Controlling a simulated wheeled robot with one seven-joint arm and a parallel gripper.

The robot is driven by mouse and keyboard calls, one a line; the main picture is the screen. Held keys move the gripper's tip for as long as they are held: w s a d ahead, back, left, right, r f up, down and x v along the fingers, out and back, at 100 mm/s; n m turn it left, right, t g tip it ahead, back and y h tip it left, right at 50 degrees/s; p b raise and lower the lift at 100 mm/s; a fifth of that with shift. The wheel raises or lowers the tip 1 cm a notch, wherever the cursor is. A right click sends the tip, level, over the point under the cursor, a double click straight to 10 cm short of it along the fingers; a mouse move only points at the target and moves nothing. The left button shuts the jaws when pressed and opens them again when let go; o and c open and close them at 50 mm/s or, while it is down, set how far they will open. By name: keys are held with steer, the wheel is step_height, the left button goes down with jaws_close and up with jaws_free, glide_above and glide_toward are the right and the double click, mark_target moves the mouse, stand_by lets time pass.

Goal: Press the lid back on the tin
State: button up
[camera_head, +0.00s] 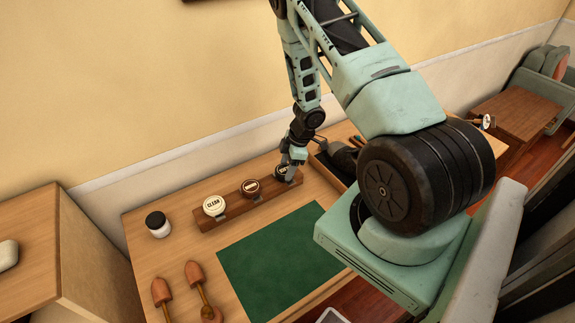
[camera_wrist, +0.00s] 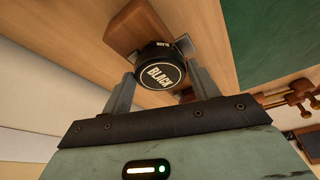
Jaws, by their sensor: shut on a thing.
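A round black tin (camera_wrist: 160,76) with a light-ringed face reading "BLACK" is between the fingers of my gripper (camera_wrist: 158,84) in the wrist view. One finger is on each side of it, and the jaws are shut on it. It is at the end of the wooden rack (camera_wrist: 133,28). In the head view my gripper (camera_head: 289,163) is at the right end of the rack (camera_head: 232,212), over the third tin (camera_head: 283,174). A cream-faced tin reading "CLEAR" (camera_head: 214,205) and a brown-faced tin (camera_head: 251,187) sit on the rack to the left. I cannot tell how the black tin's lid is seated.
A white jar with a black cap (camera_head: 158,224) stands left of the rack. A green mat (camera_head: 280,248) lies in front. Two wooden-headed tools (camera_head: 197,280) lie at the front left. An open wooden box (camera_head: 322,168) with dark contents is just right of my gripper.

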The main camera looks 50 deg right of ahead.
steer(key=shift+f, duration=0.1)
stand_by(0.3)
steer(key=o, duration=1.3)
steer(key=shift+o, duration=0.2)
steer(key=shift+r+p, duration=3.55)
steer(key=shift+p, duration=0.3)
